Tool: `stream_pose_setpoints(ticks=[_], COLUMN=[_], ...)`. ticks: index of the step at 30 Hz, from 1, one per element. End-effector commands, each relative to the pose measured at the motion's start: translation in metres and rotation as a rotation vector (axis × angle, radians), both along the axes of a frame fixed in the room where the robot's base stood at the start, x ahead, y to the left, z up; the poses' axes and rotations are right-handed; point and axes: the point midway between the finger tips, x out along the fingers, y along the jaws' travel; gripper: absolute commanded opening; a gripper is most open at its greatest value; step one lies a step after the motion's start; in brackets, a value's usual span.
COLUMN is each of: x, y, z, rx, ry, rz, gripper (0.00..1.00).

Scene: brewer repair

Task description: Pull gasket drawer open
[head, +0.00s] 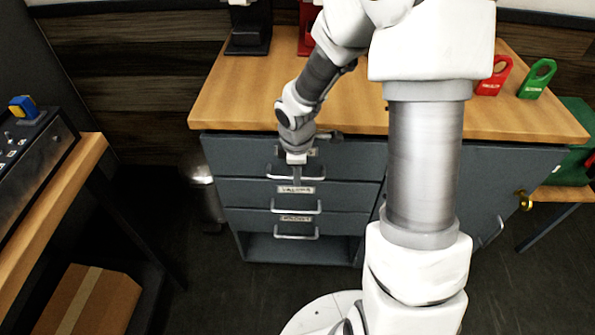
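A grey-blue cabinet has a stack of drawers on its left side, each with a pale bar handle. The top drawer (345,162) has a label partly hidden by my gripper. The middle drawer (350,195) and the lower drawer (345,222) carry small labels too blurred to read surely, so I cannot tell which is the gasket drawer. The drawer fronts look flush and closed. My gripper (297,178) points down in front of the top drawer, at its handle (280,177). Whether the fingers touch the handle or are open or shut is not clear.
A brass padlock (523,200) hangs on the cabinet's right side. A side bench (92,150) and a cardboard box (90,303) stand at left. Dark floor before the drawers is clear.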

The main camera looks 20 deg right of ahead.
Motion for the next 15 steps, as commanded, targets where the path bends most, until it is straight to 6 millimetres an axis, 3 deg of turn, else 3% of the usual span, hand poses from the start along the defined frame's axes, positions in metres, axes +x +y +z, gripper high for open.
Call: stream_pose_setpoints(ticks=[1,5,15], x=[0.0,-0.0002,-0.0002], y=[-0.0001,-0.0002,-0.0002], z=[0.0001,0.0001,0.0002], rx=[0.0,0.0,0.0], ry=[0.0,0.0,0.0], rz=[0.0,0.0,-0.001], gripper=[0.23,0.0,0.0])
